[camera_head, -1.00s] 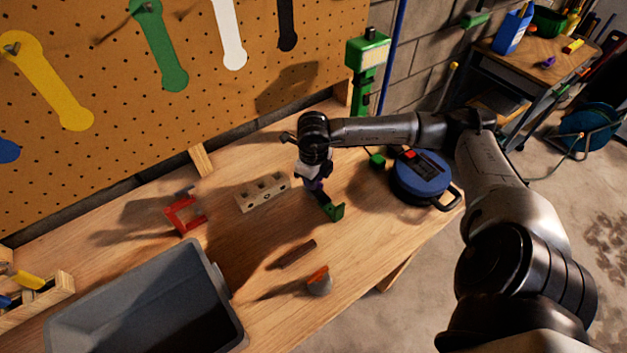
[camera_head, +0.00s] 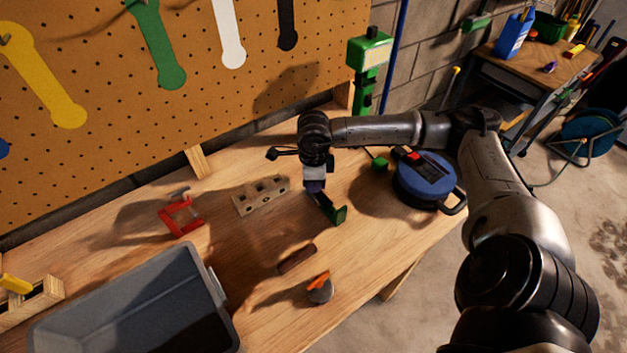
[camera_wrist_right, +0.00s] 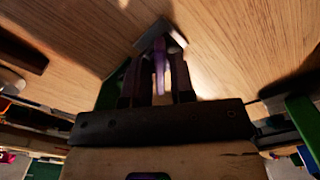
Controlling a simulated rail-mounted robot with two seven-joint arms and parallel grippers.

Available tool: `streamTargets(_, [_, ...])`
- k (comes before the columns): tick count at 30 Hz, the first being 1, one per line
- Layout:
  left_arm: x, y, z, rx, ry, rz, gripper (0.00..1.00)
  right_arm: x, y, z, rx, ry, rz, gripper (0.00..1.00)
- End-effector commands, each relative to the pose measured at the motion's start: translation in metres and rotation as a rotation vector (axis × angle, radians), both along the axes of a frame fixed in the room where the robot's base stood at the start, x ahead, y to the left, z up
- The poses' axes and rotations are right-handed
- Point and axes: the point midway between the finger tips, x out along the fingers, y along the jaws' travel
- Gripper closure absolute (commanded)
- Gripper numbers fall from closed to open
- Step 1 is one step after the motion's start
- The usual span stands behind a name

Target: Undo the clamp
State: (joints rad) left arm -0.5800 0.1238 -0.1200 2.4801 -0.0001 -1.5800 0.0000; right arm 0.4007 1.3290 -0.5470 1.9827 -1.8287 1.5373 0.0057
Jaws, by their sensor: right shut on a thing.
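A green clamp (camera_head: 338,213) stands on the workbench, below my right gripper (camera_head: 315,187). In the right wrist view my right gripper (camera_wrist_right: 160,88) has its dark fingers closed around a slim purple part (camera_wrist_right: 160,65), which looks like the clamp's handle. Green clamp body shows beside the fingers, and a pale grey bracket end (camera_wrist_right: 160,38) lies just beyond them. The fingers and wrist hide much of the clamp, so I cannot tell how far its jaw is open. My left gripper is not in view.
A wooden block with holes (camera_head: 261,196) lies left of the gripper. A brown bar (camera_head: 297,258) and an orange-tipped grey piece (camera_head: 320,291) are in front. A grey bin (camera_head: 205,265) stands front left.

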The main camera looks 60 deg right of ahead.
Motion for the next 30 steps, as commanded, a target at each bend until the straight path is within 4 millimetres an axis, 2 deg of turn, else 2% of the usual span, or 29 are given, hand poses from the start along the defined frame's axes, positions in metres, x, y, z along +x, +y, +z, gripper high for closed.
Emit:
streamTargets(29, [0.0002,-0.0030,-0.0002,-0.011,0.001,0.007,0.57,-0.0010,-0.0008,-0.0022,-0.002,0.006,-0.003,1.00])
streamTargets(30, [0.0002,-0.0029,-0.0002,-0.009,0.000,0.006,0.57,-0.0010,-0.0008,-0.0022,-0.003,0.005,-0.003,0.77])
